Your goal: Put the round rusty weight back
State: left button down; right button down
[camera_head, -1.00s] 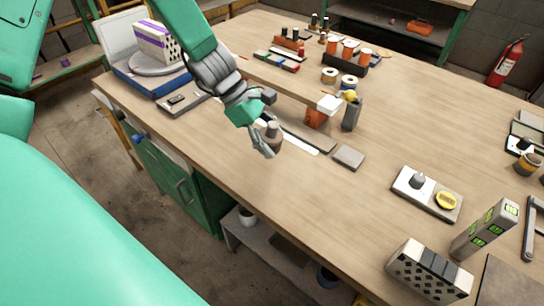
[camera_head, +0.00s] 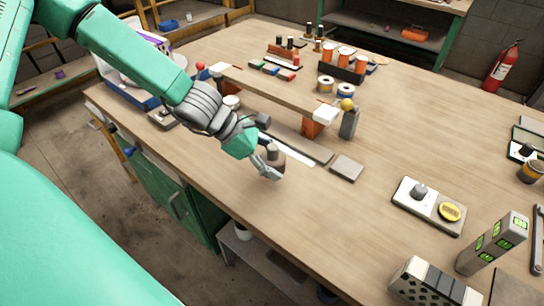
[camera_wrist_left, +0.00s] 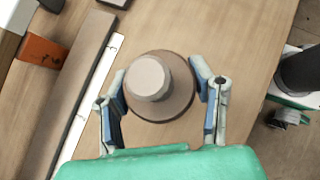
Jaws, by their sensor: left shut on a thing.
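The round rusty weight (camera_head: 275,157) has a brown disc base and a paler grey-brown knob on top. My left gripper (camera_head: 268,164) is shut on it near the table's front edge, beside a long white strip and dark bar. In the left wrist view the weight (camera_wrist_left: 178,100) sits between the two blue-padded fingers (camera_wrist_left: 162,92), seen from above with its knob toward the camera. I cannot tell whether its base touches the table. The gripper and wrist hide part of it in the head view. My right gripper is not in view.
A raised wooden plank (camera_head: 270,90) on orange blocks stands behind the gripper. A flat grey block (camera_head: 346,168) lies to the right. A white plate (camera_head: 408,200) with a grey knob and a yellow disc lies further right. The table between them is clear.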

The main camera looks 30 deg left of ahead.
aim_at(273, 182)
pick_arm(q)
jog(key=shift+d+f, duration=0.2)
notch_tip(273, 182, down, 3)
jog(key=shift+a+f+b, duration=0.15)
jog(key=shift+b, duration=0.6)
jog(key=shift+a+f, duration=0.1)
jog(key=shift+f, duration=0.15)
jog(key=shift+a, duration=0.15)
jog(key=c, duration=0.7)
grip_release()
jog(key=shift+s+f, duration=0.1)
jog(key=shift+d, duration=0.25)
